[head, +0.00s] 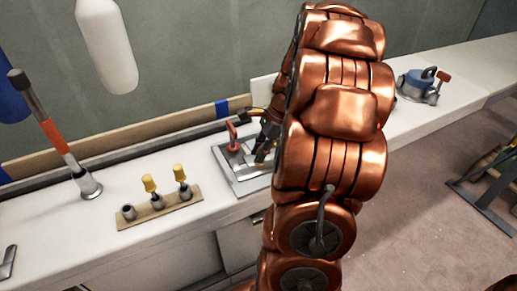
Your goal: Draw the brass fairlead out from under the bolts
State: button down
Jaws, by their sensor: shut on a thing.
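My gripper (264,148) is at the metal plate (240,184) on the white counter, mostly hidden behind my copper-coloured arm. Only a dark part of it shows, over the right side of the plate. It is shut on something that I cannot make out. A red-handled fitting (232,140) stands on the plate, just left of my gripper. I cannot make out the brass fairlead or the bolts; the right part of the plate is hidden by my arm.
A wooden strip (150,218) left of the plate carries three grey sockets, two with yellow tops (180,173). An orange-and-black upright rod (55,137) stands further left. A white fender (107,45) hangs above. A blue device (418,84) sits on the right counter.

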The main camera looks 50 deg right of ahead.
jog(key=shift+s+a, duration=0.3)
jog(key=shift+s, duration=0.65)
jog(key=c, duration=0.9)
grip_release()
jog(key=shift+r, duration=0.1)
jog(key=v, duration=1.2)
jog(key=shift+s, duration=0.15)
jog(key=shift+a, duration=0.1)
